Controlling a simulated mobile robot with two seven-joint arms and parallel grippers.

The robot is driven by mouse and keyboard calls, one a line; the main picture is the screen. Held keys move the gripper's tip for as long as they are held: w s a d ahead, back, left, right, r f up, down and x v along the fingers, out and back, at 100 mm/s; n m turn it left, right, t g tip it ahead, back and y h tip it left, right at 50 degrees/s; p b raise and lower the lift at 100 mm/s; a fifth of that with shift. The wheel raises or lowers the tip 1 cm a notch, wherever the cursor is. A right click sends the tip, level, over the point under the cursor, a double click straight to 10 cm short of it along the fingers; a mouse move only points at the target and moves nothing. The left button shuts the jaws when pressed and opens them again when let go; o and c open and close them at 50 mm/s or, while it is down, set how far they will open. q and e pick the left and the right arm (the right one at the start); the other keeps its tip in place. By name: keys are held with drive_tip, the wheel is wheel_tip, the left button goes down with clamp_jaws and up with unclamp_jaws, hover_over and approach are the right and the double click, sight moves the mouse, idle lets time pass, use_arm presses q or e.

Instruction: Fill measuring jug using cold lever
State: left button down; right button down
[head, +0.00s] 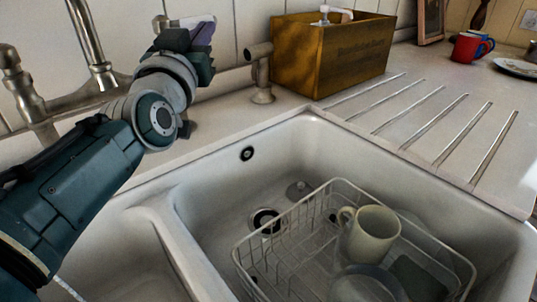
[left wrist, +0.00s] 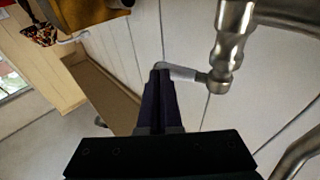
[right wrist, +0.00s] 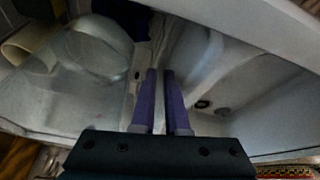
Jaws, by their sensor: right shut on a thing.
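The tap lever on the right (head: 258,50) is metal and stands behind the sink, left of the wooden box. My left gripper (head: 203,34) is just left of it, raised over the back ledge. In the left wrist view the left fingers (left wrist: 158,95) look closed together, with their tips at the lever's end (left wrist: 182,71); I cannot tell whether they touch. My right gripper (right wrist: 160,100), outside the head view, is shut on a pale, clear part, apparently of the transparent measuring jug (right wrist: 98,48). The jug's outline is faint, and its contents cannot be told.
The white sink (head: 215,190) holds a wire rack (head: 290,225) with a cream mug (head: 371,235) and dishes. The curved spout (head: 90,35) rises behind my left arm. A wooden box (head: 330,55) stands at the back. The grooved drainer (head: 430,115) is clear; red mug (head: 466,48) beyond.

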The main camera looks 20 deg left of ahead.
use_arm(q)
drive_tip(key=shift+f+b+x, duration=0.1)
drive_tip(key=shift+b+x, duration=0.1)
drive_tip(key=shift+x, duration=0.45)
drive_tip(key=shift+f+b+x, duration=0.15)
drive_tip(key=shift+b+x, duration=0.05)
drive_tip(key=shift+x, duration=0.4)
drive_tip(key=shift+w+a, duration=0.1)
